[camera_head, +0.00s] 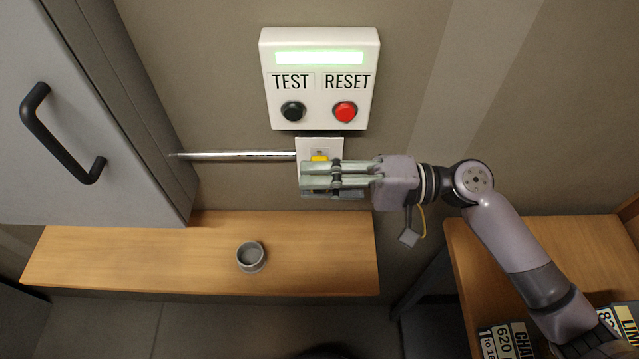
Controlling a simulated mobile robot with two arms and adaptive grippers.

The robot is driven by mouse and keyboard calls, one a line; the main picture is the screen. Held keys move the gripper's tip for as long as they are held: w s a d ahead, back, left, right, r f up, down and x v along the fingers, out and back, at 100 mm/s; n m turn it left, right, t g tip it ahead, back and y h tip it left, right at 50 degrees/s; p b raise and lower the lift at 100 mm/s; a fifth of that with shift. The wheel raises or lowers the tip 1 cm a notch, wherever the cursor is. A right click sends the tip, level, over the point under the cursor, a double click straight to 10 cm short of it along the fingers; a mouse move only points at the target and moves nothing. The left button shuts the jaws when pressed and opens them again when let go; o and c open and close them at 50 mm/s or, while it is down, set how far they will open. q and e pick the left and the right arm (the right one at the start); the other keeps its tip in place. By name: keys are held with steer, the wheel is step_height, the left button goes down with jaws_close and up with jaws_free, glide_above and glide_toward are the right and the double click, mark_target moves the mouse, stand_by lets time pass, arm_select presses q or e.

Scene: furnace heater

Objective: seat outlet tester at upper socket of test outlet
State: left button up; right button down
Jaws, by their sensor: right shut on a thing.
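The test outlet (311,144) is a white plate on the wall, under the box marked TEST and RESET. My right gripper (308,173) reaches in from the right and is in front of the plate's middle and lower part. It is shut on a small yellow thing, likely the outlet tester (319,158), of which only a bit shows above the fingers. The tester sits at or just in front of the plate; the fingers hide whether it is in a socket. My left gripper is not in view.
The white TEST/RESET box (320,60) has a lit green display. A metal conduit (235,155) runs left from the outlet to a grey cabinet (90,110) with a black handle. A wooden shelf (150,260) below holds a small grey cup (250,257). A wooden table (540,250) with labelled boxes stands right.

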steer(key=shift+w, duration=0.7)
steer(key=shift+r, duration=0.1)
steer(key=c, duration=1.2)
jaws_free()
steer(key=shift+w, duration=0.1)
steer(key=shift+d, duration=0.2)
steer(key=d, duration=1.1)
steer(key=shift+d, duration=0.35)
